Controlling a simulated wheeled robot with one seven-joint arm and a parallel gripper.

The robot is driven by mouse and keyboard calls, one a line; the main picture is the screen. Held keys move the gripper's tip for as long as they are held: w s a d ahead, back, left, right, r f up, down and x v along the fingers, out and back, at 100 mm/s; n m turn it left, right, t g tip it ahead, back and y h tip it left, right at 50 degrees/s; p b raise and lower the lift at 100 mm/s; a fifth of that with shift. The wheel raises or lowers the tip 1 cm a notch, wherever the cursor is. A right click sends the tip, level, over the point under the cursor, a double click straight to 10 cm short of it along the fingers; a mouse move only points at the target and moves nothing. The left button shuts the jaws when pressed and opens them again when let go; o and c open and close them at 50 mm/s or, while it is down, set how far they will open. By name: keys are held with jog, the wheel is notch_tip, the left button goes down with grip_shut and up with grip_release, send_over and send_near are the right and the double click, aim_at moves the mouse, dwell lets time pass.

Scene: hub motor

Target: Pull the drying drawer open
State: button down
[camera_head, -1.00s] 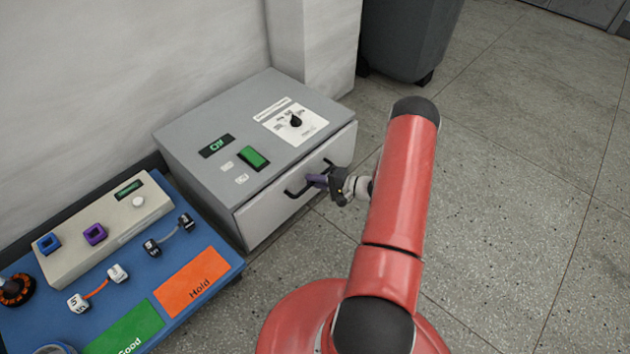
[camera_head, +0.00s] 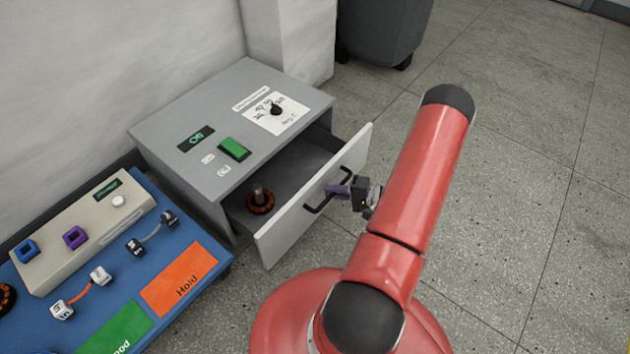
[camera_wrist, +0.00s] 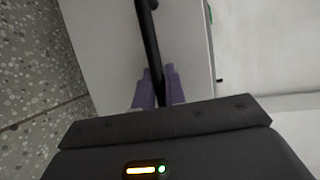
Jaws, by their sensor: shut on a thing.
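The drying drawer (camera_head: 279,238) stands partly open from the grey drying cabinet (camera_head: 172,132), with its white front pulled away from the body. Its black bar handle (camera_head: 314,208) also shows in the wrist view (camera_wrist: 147,40). My gripper (camera_head: 337,190) is shut on the handle; its purple fingers (camera_wrist: 158,90) lie on both sides of the bar in the wrist view. Inside the drawer, at its left end, lies a hub motor part (camera_head: 260,201) with an orange and dark ring and an upright shaft.
A blue bench (camera_head: 215,282) at the left carries a beige tester (camera_head: 85,233), an orange Hold area (camera_head: 180,278), a green area (camera_head: 118,330) and small connectors. A dark bin (camera_head: 383,28) stands behind. The floor (camera_head: 510,190) at the right is clear.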

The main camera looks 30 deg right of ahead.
jog(key=s+d+b, duration=0.2)
jog(key=s+d, duration=0.2)
jog(key=s, duration=0.7)
jog(key=shift+s, duration=0.15)
jog(key=c, duration=1.5)
grip_release()
jog(key=shift+o, duration=0.2)
jog(key=shift+d, duration=0.1)
jog(key=v, duration=0.7)
jog(key=shift+s+d+p, duration=0.25)
jog(key=shift+s+p, duration=0.05)
jog(key=shift+r, duration=0.1)
